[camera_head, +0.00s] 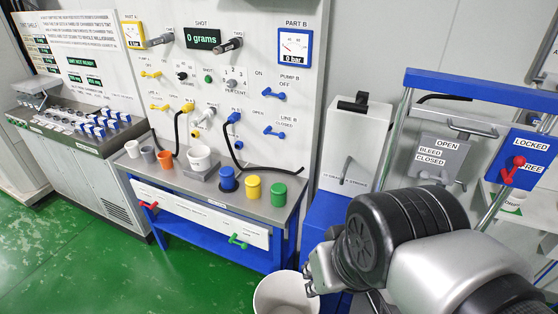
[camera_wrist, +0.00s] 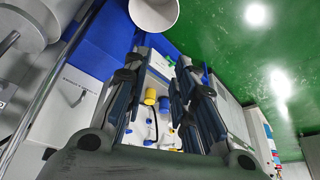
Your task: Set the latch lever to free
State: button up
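The latch lever (camera_head: 513,169) is red and sits on a blue plate (camera_head: 532,150) at the right of the head view. The plate is marked LOCKED at the top and FREE at the lower right. The lever slants, with its knob up toward the LOCKED label; part of the FREE label is covered by it. My gripper (camera_wrist: 160,62) is open, with a clear gap between its fingers in the wrist view. In the head view it is low in the middle, left of and well apart from the lever, partly hidden by my arm. The wrist view does not show the lever.
A blue-and-grey frame (camera_head: 480,88) with a bleed plate (camera_head: 440,157) stands at the right, beside the lever. A white bin (camera_head: 284,297) is close to my gripper. A bench (camera_head: 215,195) with several cups stands left. Green floor (camera_head: 90,265) is open at the lower left.

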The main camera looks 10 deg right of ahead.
aim_at(518, 162)
jog(key=z, duration=1.85)
